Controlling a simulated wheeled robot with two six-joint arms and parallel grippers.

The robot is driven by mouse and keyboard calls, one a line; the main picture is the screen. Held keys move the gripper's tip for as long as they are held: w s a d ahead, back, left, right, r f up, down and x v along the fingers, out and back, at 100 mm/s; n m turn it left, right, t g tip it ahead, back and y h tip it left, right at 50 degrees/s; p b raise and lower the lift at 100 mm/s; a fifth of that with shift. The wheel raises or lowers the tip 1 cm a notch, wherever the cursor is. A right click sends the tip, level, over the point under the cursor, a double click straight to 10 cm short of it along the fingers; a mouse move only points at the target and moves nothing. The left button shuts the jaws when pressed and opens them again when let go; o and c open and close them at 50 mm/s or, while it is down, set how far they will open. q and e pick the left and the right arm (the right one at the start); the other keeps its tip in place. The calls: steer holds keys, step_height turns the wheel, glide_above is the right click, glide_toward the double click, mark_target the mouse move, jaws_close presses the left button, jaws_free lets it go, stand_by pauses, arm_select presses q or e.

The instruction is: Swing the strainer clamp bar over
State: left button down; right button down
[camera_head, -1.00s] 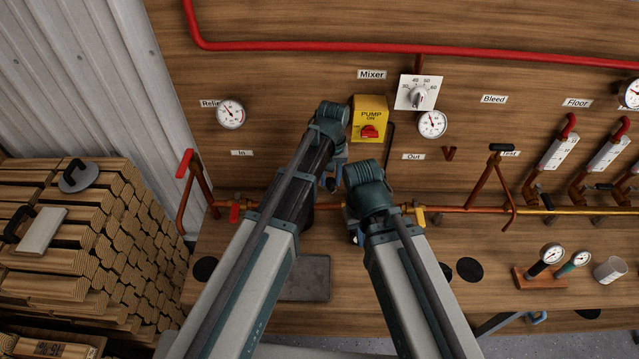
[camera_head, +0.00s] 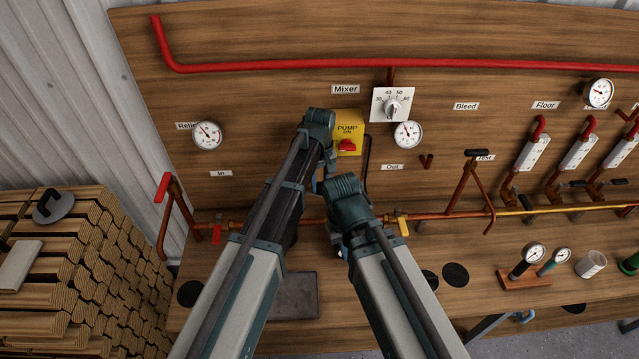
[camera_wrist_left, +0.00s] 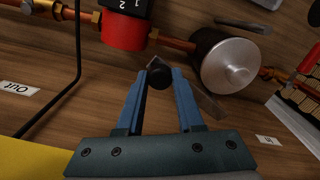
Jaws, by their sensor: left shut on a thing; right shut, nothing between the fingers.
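In the left wrist view my left gripper (camera_wrist_left: 160,80) has its two blue fingers closed around a small black knob (camera_wrist_left: 158,73). The knob sits beside a silver-faced round strainer-like body (camera_wrist_left: 231,66) on the copper pipe. A thin dark grey bar lies behind the fingers, and I cannot tell how it joins the knob. In the head view my left gripper (camera_head: 321,182) is below the yellow pump box, mostly hidden by its own arm. My right gripper (camera_head: 339,250) is lower, shut and empty, mostly hidden behind its wrist. The strainer is hidden behind the arms in the head view.
The yellow pump box (camera_head: 348,132) with a red knob is above my grippers. Gauges (camera_head: 533,254) stand at right; stacked wood (camera_head: 90,260) is at left.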

arm_select(q)
steer(key=c, duration=0.5)
jaws_free()
steer(key=shift+r, duration=0.15)
step_height(320, 180, up, 14)
steer(key=p, duration=1.4)
steer(key=shift+f, duration=0.2)
